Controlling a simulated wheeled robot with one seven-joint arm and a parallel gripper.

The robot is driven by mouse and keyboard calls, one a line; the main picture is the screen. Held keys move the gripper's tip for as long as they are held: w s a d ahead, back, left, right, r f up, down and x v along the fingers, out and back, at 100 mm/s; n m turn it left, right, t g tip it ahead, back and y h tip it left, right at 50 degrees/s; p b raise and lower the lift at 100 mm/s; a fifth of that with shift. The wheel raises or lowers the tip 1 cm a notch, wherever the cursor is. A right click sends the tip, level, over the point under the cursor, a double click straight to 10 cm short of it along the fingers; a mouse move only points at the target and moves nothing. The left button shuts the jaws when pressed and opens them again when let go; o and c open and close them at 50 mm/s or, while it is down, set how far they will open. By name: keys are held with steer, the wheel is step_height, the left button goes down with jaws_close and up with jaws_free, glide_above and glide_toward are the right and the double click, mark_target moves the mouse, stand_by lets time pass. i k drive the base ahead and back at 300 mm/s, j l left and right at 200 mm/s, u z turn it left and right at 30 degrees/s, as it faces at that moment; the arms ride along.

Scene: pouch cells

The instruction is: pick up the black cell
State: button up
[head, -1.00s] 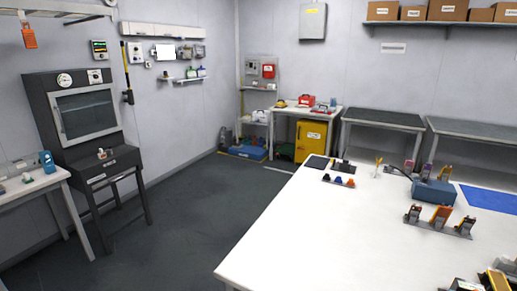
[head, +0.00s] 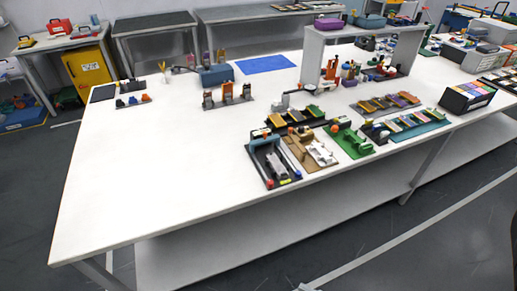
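I cannot single out a black cell at this distance. Small upright pieces, dark and orange, stand on a grey rack (head: 228,103) near the middle of the white table. Flat pieces in yellow, purple and other colours lie in a rack (head: 385,103) farther right. A green rack (head: 413,124) in front of it holds more flat pieces in mixed colours. My gripper is not in view.
Several fixtures, including a black one (head: 271,163), a tan one (head: 309,150) and a green one (head: 349,140), stand near the white table's (head: 165,190) front edge. A white shelf (head: 313,48) rises behind them. The table's left half is mostly clear.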

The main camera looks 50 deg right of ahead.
mark_target(298, 117)
steer(key=z, duration=1.35)
